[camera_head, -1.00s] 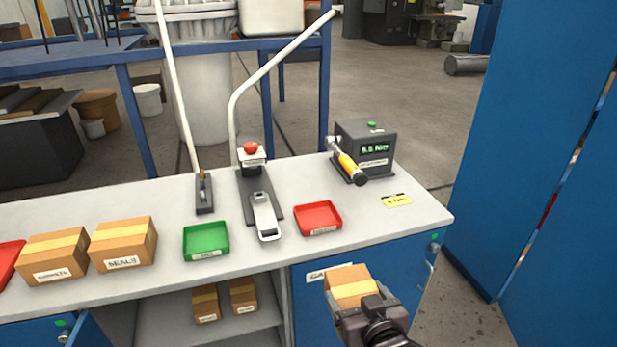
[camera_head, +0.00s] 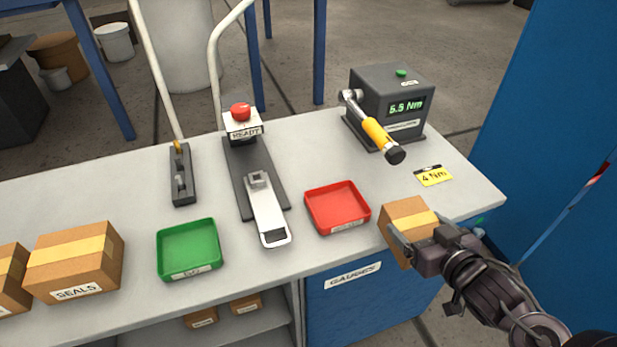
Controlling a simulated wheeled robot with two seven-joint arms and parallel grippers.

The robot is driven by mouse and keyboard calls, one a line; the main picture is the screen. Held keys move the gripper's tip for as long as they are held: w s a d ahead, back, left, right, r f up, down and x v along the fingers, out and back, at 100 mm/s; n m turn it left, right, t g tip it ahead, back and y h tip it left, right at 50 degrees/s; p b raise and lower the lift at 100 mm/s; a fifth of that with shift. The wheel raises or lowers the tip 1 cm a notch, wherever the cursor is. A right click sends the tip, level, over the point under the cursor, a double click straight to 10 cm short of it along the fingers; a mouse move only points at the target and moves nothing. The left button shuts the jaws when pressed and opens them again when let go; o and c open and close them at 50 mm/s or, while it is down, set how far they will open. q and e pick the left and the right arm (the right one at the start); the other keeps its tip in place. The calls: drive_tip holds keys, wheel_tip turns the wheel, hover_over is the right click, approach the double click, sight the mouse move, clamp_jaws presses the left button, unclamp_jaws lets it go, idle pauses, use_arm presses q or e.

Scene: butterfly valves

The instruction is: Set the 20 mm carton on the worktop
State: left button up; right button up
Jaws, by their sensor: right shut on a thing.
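A small brown carton (camera_head: 405,222) with a yellow tape band is held in my right gripper (camera_head: 418,240), at the right front edge of the grey worktop (camera_head: 330,258). The gripper is shut on it. The carton shows just right of the red tray; I cannot tell whether it touches the worktop. No size label on it is readable. My left gripper is not in view.
A red tray (camera_head: 338,208), a green tray (camera_head: 188,250) and a fixture with a red button (camera_head: 241,112) stand on the worktop. A torque tester (camera_head: 392,100) with a yellow-handled wrench stands behind. A carton marked SEALS (camera_head: 75,262) is at left. Two cartons sit on the shelf below.

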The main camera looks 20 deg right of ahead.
drive_tip(key=shift+n+y, duration=0.3)
drive_tip(key=shift+y, duration=0.1)
drive_tip(key=s, duration=0.1)
drive_tip(key=s+d+f, duration=0.1)
drive_tip(key=s+d+b, duration=0.1)
drive_tip(key=shift+s+d+f, duration=0.1)
drive_tip(key=shift+s+f, duration=0.15)
drive_tip(key=shift+s+d, duration=0.1)
drive_tip(key=w, duration=1)
drive_tip(key=w+a+p, duration=0.1)
drive_tip(key=w, duration=0.3)
drive_tip(key=shift+w, duration=0.4)
drive_tip(key=shift+w+a+r, duration=0.1)
drive_tip(key=shift+w+r, duration=0.05)
drive_tip(key=shift+w, duration=1.45)
drive_tip(key=shift+a+f+p, duration=0.1)
drive_tip(key=shift+f+p, duration=0.2)
drive_tip(key=shift+f, duration=0.3)
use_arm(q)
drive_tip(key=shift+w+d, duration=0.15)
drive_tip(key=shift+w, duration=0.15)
use_arm(e)
drive_tip(key=shift+f, duration=0.25)
